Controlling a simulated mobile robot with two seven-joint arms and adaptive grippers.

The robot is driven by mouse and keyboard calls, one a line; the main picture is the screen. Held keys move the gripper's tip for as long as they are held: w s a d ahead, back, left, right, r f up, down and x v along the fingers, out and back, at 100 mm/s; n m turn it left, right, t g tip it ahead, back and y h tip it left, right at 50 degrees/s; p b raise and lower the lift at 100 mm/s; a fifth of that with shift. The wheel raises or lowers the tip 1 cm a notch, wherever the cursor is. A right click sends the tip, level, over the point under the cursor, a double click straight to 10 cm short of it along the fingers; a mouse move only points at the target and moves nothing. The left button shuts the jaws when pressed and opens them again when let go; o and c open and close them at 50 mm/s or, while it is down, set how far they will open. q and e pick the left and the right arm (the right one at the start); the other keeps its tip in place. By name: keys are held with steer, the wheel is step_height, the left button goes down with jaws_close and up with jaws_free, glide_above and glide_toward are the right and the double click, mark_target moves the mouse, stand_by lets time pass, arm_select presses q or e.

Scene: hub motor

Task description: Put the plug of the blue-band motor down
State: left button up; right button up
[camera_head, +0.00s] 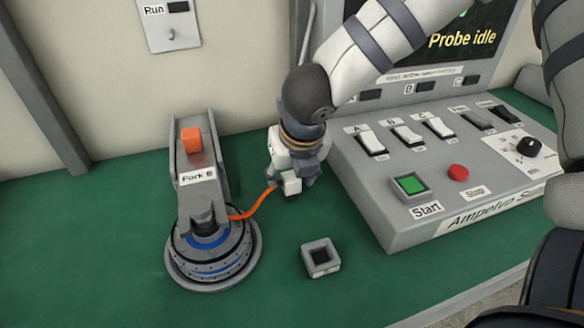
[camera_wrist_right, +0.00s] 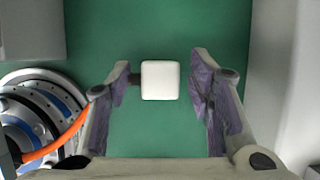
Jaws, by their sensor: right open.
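The blue-band motor (camera_head: 208,262) is a round grey hub with a blue ring, under the grey stand labelled Fork B (camera_head: 190,205). An orange cable (camera_head: 252,208) runs from it towards my right gripper (camera_head: 292,184). In the right wrist view, the white plug (camera_wrist_right: 160,80) lies between the fingers of my right gripper (camera_wrist_right: 160,88), which are open. The plug is close to the left finger, with a clear gap to the right finger. Green surface shows around it; I cannot tell whether it rests there. The motor's edge also shows in the wrist view (camera_wrist_right: 40,110). My left gripper is out of view.
A small grey square socket box (camera_head: 320,258) stands on the green bench top (camera_head: 110,255), right of the motor. The grey control console (camera_head: 400,215) with switches and buttons bounds the right side. The bench front left is free. The screen reads Probe idle.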

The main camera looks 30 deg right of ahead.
steer(key=v, duration=1.2)
